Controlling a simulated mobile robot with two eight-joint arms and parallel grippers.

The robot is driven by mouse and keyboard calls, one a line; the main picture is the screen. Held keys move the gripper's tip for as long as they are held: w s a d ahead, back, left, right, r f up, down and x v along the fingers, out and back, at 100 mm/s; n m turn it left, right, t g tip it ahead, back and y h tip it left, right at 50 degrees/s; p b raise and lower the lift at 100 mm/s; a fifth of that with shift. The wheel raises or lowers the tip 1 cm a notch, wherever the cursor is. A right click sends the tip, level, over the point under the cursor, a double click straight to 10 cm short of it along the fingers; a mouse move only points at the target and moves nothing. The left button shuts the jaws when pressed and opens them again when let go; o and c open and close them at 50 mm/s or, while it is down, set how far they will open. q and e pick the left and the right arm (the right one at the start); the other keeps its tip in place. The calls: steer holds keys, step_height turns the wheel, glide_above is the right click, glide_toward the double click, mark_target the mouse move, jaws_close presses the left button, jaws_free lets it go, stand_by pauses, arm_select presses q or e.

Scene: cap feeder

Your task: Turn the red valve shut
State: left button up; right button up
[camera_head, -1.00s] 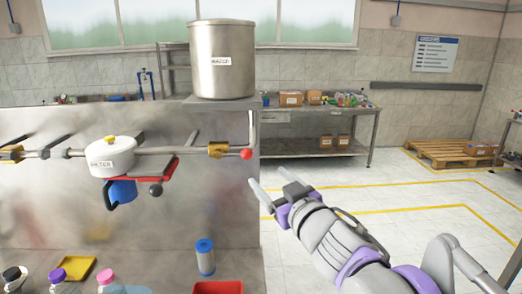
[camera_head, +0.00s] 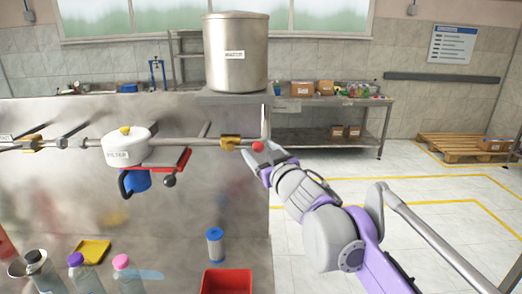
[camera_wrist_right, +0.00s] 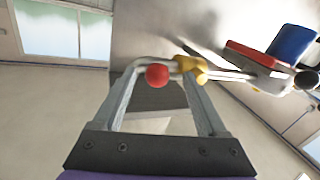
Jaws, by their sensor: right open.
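The red ball knob (camera_head: 258,147) is on the end of a grey lever by the brass valve fitting (camera_head: 229,142) on the pipe. My right gripper (camera_head: 259,155) is at this knob, its fingers open. In the right wrist view the red knob (camera_wrist_right: 157,76) appears between the two spread fingers (camera_wrist_right: 160,88), with the brass fitting (camera_wrist_right: 192,69) just beyond. I cannot tell whether a finger touches the knob. My left gripper is not in view.
A white filter housing (camera_head: 127,147) with a red bracket (camera_head: 180,160) and black knob hangs left along the pipe. A steel tank (camera_head: 236,60) stands above. Bottles, a blue cartridge (camera_head: 215,244) and a red bin (camera_head: 227,281) are below. Open floor lies right.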

steer(key=shift+s+d, duration=0.1)
jaws_close()
stand_by(0.3)
steer(key=shift+r, duration=0.1)
stand_by(0.9)
